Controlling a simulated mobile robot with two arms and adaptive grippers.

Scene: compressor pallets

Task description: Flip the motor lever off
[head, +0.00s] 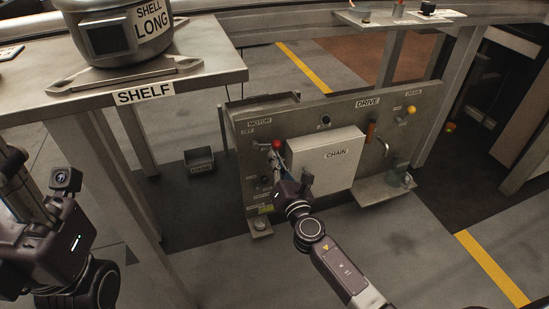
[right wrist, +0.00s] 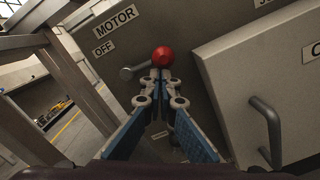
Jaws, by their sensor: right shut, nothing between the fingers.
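The motor lever has a red ball knob (head: 277,144) and stands on the grey panel (head: 240,160) under the MOTOR label (head: 260,122). In the right wrist view the red knob (right wrist: 163,57) is just beyond my fingertips, and a short grey rod (right wrist: 135,71) reaches left from it below the OFF label (right wrist: 104,47). My right gripper (right wrist: 158,76) is shut and empty, its tips right at the knob; I cannot tell whether they touch. In the head view my right gripper (head: 283,165) is just below the knob. Part of my left arm shows at left; its fingers are not in view.
A white CHAIN box (head: 325,157) with a handle sits right of the lever, close to my right gripper. The DRIVE section with a yellow knob (head: 411,110) is further right. A shelf (head: 215,75) carrying a SHELL LONG vessel (head: 120,35) stands at upper left. A small bin (head: 200,161) is on the floor.

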